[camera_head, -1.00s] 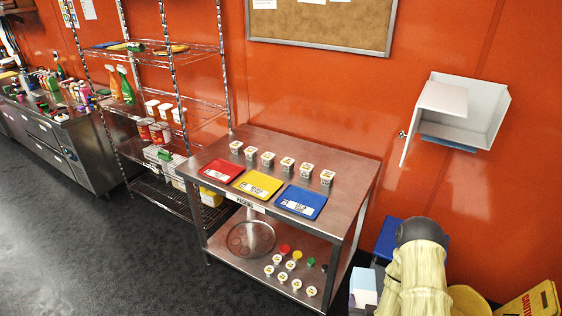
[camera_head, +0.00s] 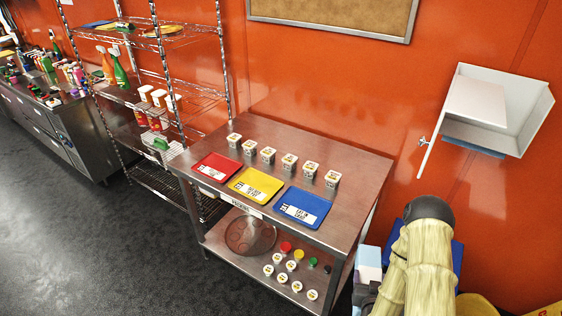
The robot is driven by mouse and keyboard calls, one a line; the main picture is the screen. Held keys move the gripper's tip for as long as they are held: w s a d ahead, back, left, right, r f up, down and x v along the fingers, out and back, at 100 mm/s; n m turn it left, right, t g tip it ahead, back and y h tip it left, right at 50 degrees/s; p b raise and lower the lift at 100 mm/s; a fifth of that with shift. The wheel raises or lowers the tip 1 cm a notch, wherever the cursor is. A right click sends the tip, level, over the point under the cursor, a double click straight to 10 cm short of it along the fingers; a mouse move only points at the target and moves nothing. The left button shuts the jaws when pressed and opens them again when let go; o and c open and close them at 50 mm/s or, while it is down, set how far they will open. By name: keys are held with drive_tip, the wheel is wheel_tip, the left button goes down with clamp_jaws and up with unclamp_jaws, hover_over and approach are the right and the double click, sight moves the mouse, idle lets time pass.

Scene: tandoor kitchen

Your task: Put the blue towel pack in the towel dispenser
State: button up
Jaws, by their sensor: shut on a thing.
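The towel dispenser (camera_head: 505,125) is a white box on the orange wall at the upper right, with its front cover (camera_head: 475,100) swung open. A blue strip shows along its lower edge. A pale blue and white block, which looks like the blue towel pack (camera_head: 369,259), is low at the right, below the dispenser and beside the table's right end. My gripper (camera_head: 366,285) is shut on it, largely hidden behind my own cream-covered arm. The pack and dispenser are well apart.
A steel table (camera_head: 345,160) holds small tubs and red, yellow and blue trays; its lower shelf holds tubs and lids. A blue container (camera_head: 397,232) stands behind my arm. Yellow objects (camera_head: 475,305) are at the bottom right. A wire rack (camera_head: 190,60) is left; dark floor (camera_head: 80,240) is open.

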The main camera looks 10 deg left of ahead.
drive_tip(key=shift+r, duration=0.1)
wheel_tip(320, 180, up, 5)
drive_tip(key=p, duration=0.5)
drive_tip(key=shift+s, duration=0.1)
